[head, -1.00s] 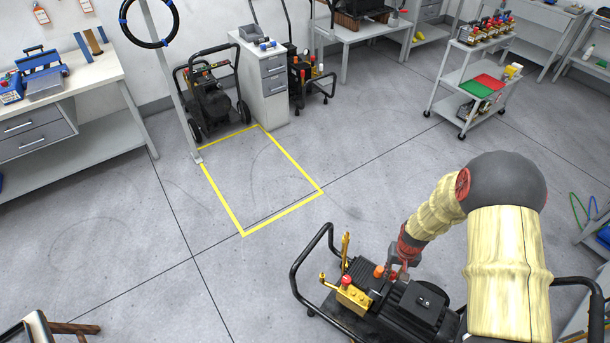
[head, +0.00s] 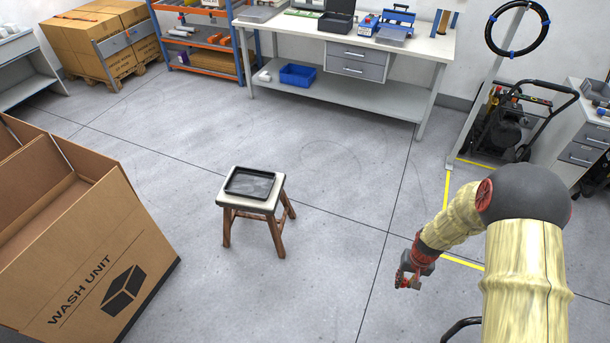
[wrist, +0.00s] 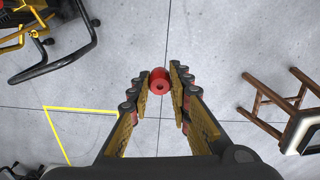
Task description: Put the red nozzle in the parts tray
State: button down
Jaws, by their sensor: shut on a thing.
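The red nozzle (wrist: 160,82) is held between the fingertips of my gripper (wrist: 160,88) in the wrist view, with its round end and dark central hole showing. In the head view my gripper (head: 410,275) hangs over bare floor, right of the stool, and the nozzle is too small there to tell from the fingers. A black shallow tray (head: 250,193), which looks like the parts tray, lies on a wooden stool (head: 268,214) left of my gripper, well apart from it. The tray looks empty.
A large open wash unit carton (head: 120,270) stands at the left. A workbench (head: 350,85) lines the back wall, with a shelf rack (head: 205,45) beside it. A machine's black tube frame (wrist: 60,60) shows upper left in the wrist view. Floor between my gripper and the stool is clear.

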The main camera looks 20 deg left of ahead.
aim_at(250, 185)
jog(key=i+j+u, duration=0.3)
jog(key=i+j, duration=0.2)
jog(key=j, duration=0.2)
jog(key=i+j+u, duration=0.3)
jog(key=i+j, duration=0.25)
jog(key=i+j+u, duration=0.3)
jog(key=i, duration=0.4)
jog(key=j, duration=0.1)
